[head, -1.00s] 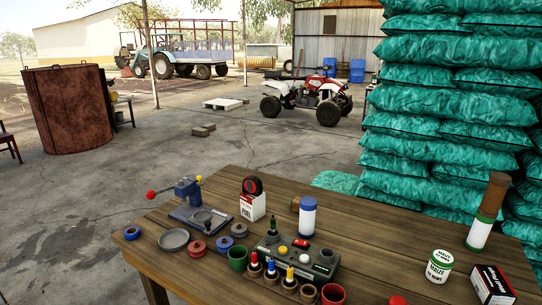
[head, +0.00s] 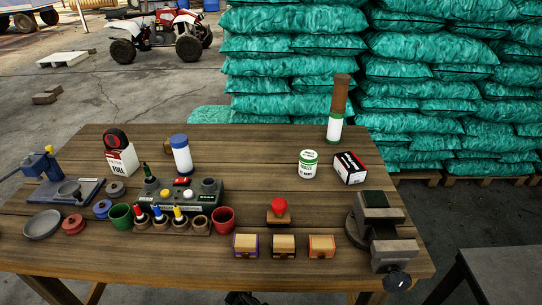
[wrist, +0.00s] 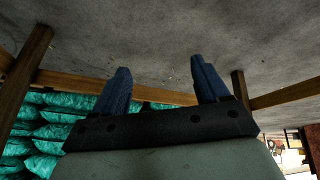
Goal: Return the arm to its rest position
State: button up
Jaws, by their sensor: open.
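My gripper (wrist: 160,68) shows in the wrist view with its two blue fingers spread wide apart. Nothing is between them. Beyond the fingers are the grey concrete floor and the wooden legs and rails of the workbench, seen upside down, so my gripper seems to be low, below the bench top. In the head view the gripper is not clearly visible; only a small dark shape shows at the bottom edge in front of the workbench (head: 300,262).
The bench holds a vise (head: 385,232), a red-knobbed stamp (head: 279,208), several small chests, a grey-green control box, cups and a blue-capped bottle (head: 181,155). Teal sacks (head: 290,75) are stacked behind. A dark table (head: 490,275) stands at the right.

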jog(key=s+d+f+m+g+h, duration=0.1)
jog(key=s+d+m+g+h, duration=0.3)
jog(key=d, duration=0.7)
jog(key=s+d+f+n+g+y, duration=0.1)
jog(key=s+d, duration=0.6)
jog(key=d, duration=0.4)
jog(key=s+d+r+m+g, duration=0.1)
jog(key=s+d+g, duration=0.2)
jog(key=s, duration=0.5)
jog(key=s+d+r+m+g+y, duration=0.1)
jog(key=s+d+r+g, duration=0.1)
jog(key=s+d+g, duration=0.2)
jog(key=s+d, duration=0.2)
jog(key=s, duration=0.2)
jog(key=shift+s+r+m+y, duration=0.25)
jog(key=shift+s+m+y, duration=0.05)
jog(key=shift+s, duration=0.1)
jog(key=shift+d, duration=0.1)
